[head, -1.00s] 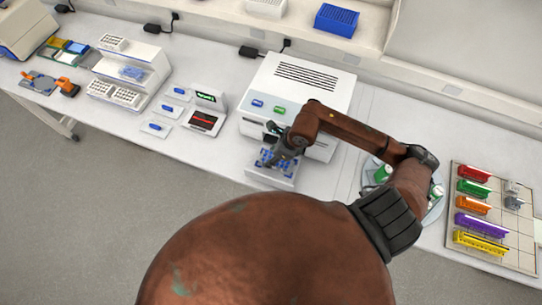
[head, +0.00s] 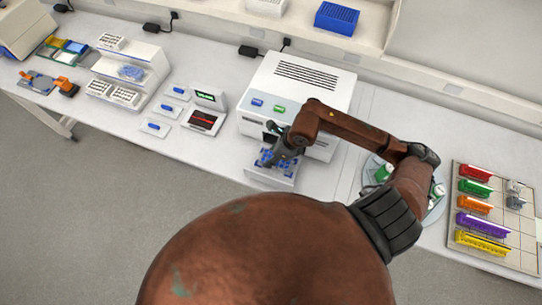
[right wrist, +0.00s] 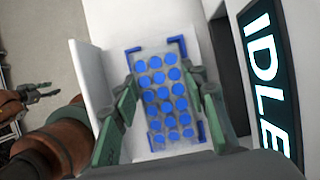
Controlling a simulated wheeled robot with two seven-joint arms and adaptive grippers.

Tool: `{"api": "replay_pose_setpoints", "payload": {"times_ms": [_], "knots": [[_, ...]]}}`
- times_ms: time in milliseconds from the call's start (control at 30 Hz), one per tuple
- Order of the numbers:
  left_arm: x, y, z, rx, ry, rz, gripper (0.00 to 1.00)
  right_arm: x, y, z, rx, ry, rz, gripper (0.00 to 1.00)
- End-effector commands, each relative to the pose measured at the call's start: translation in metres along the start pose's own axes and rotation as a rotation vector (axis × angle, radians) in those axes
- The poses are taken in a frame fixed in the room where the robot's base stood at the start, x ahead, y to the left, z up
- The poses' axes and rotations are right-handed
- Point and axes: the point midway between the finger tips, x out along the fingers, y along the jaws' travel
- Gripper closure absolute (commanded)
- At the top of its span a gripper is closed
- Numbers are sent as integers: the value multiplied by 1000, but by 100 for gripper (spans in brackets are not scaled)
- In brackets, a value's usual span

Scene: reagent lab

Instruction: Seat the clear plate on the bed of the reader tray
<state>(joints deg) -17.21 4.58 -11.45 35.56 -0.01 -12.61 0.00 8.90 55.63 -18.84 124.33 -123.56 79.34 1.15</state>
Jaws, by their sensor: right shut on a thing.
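The clear plate with rows of blue wells (head: 266,160) is over the reader tray (head: 279,183), which is slid out of the white reader (head: 312,95). My right gripper (head: 283,147) is shut on the plate. In the right wrist view, the plate (right wrist: 165,95) lies between the two green-grey fingers, one at each long side. Blue corner marks on the tray bed (right wrist: 181,46) show around the plate, which looks roughly in line with them. I cannot tell whether its underside touches the bed. My left gripper (right wrist: 42,93) is empty, its fingers apart, far from the tray.
The reader's screen (right wrist: 264,75) reads IDLE beside the tray. A small device with a red panel (head: 202,120) and several blue items stand left. A round holder with green-capped bottles (head: 383,173) and a rack of coloured strips (head: 490,215) are right.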

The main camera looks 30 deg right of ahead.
Motion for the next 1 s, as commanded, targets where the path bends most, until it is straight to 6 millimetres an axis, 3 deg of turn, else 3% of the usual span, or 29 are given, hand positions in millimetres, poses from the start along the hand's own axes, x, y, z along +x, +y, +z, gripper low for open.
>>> {"api": "replay_pose_setpoints", "payload": {"times_ms": [467,500,800,1000], "knots": [[6,0,1,0,-1,0,60,2,0,-1,0,0,0,82],[6,0,1,0,-1,0,60,2,0,-1,0,0,0,60],[6,0,1,0,-1,0,60,2,0,-1,0,0,0,40],[6,0,1,0,-1,0,60,2,0,-1,0,0,0,40]]}}
